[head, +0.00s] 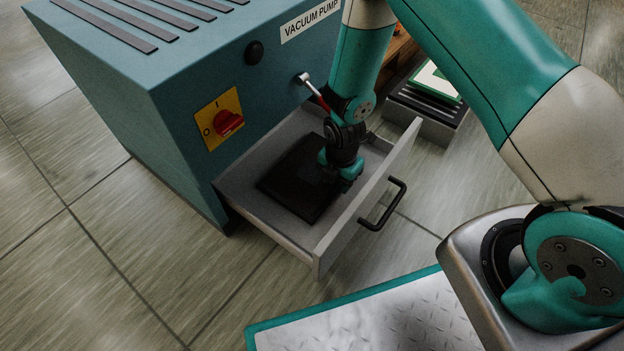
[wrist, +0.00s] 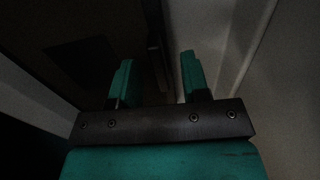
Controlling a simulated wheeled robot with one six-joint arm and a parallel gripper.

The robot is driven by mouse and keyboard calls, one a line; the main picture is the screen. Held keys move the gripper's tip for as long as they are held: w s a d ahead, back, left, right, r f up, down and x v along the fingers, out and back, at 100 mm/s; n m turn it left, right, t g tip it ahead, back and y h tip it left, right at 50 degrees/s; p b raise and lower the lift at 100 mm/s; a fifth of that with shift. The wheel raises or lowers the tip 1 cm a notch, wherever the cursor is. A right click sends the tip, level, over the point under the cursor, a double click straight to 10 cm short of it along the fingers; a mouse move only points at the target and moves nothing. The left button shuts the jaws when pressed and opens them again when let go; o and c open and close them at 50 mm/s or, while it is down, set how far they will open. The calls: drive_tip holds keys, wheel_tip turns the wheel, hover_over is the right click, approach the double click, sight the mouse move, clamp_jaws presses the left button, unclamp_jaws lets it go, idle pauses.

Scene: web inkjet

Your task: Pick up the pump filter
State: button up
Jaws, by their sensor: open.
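A dark flat slab, which looks like the pump filter (head: 290,184), lies in the open grey drawer (head: 330,240) of the teal vacuum pump (head: 165,120). My gripper (head: 343,184) reaches down into the drawer over the slab's right end. In the wrist view the two teal fingers of my gripper (wrist: 157,62) stand apart. A small dark upright part (wrist: 155,58), perhaps a grip on the slab, shows between them. The slab's dark surface (wrist: 60,28) fills the upper left there. Whether the fingers touch anything is too dark to tell.
The drawer front with its black handle (head: 384,204) is close to the right of my gripper. A red-and-yellow switch (head: 226,122) and a lever (head: 308,84) stick out from the pump. A grey bin with slabs (head: 430,112) stands behind. The tiled floor at left is clear.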

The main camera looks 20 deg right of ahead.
drive_tip(key=shift+f, duration=0.2)
clamp_jaws()
drive_tip(key=shift+r, duration=0.1)
